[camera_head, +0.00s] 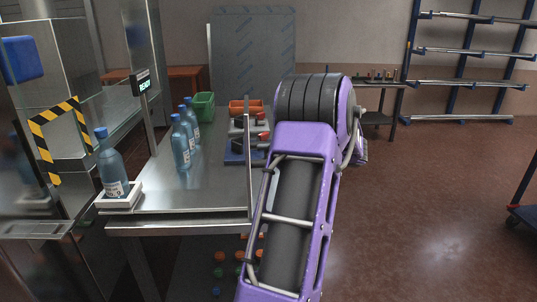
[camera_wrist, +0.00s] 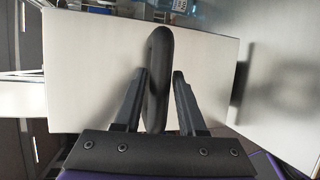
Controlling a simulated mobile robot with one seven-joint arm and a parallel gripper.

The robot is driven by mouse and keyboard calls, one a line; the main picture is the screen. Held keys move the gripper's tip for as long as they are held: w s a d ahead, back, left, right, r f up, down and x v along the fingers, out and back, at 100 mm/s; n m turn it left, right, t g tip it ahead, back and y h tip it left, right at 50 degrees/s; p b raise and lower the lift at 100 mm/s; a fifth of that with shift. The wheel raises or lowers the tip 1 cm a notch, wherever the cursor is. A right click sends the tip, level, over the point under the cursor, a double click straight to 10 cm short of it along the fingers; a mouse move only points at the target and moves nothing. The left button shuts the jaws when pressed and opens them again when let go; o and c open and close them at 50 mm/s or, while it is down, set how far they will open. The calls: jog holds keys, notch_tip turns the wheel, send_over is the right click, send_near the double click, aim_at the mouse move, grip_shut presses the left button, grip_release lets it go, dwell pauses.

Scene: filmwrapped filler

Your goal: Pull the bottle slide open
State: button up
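In the wrist view my gripper (camera_wrist: 160,75) has its two dark fingers apart, one on each side of a dark looped handle (camera_wrist: 158,55). The handle stands out from a plain pale panel (camera_wrist: 90,60). The left finger is close to the handle bar; I cannot tell whether it touches. A gap shows towards the right finger. In the head view my purple arm hides the gripper, handle and panel. I cannot tell from these views which panel is the bottle slide. A blue-capped bottle (camera_head: 111,165) stands upright on a small white tray (camera_head: 119,197) at the steel table's left corner.
Several more bottles (camera_head: 181,140) stand on the steel table (camera_head: 190,195), with a green bin (camera_head: 203,106) behind them. A glass-panelled machine with a striped frame (camera_head: 54,135) is at the left. Open floor (camera_head: 430,210) lies to the right, before a shelf rack (camera_head: 460,84).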

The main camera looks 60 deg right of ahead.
jog(key=shift+o, duration=1)
jog(key=p+v, duration=0.1)
jog(key=v, duration=1.6)
jog(key=shift+s, duration=0.2)
jog(key=shift+d, duration=0.1)
